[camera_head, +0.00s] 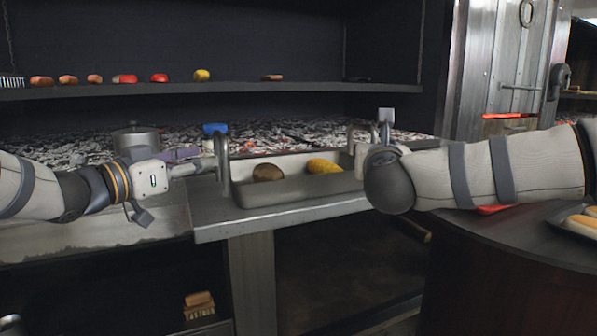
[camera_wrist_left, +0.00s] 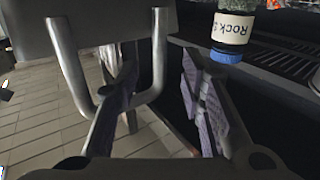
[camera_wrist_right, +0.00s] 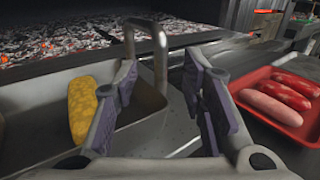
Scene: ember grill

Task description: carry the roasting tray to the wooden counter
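The grey metal roasting tray (camera_head: 280,193) sits on the grill's front ledge, holding a brown potato (camera_head: 268,172) and a yellow corn cob (camera_head: 325,166). The corn also shows in the right wrist view (camera_wrist_right: 82,108). My left gripper (camera_head: 212,152) is at the tray's left upright handle (camera_head: 223,160); in the left wrist view its fingers (camera_wrist_left: 160,95) are apart, with part of the handle loop between them. My right gripper (camera_head: 375,138) is at the right handle; in the right wrist view its open fingers (camera_wrist_right: 162,80) stand either side of that handle (camera_wrist_right: 160,50). The forearm partly hides the tray's right end.
Glowing coals (camera_head: 290,132) lie behind the tray. A jar with a blue lid (camera_wrist_left: 226,56) and a lidded pot (camera_head: 136,140) stand behind the left gripper. A red tray of sausages (camera_wrist_right: 247,99) is right of the roasting tray. A dark rounded counter (camera_head: 520,235) is at right.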

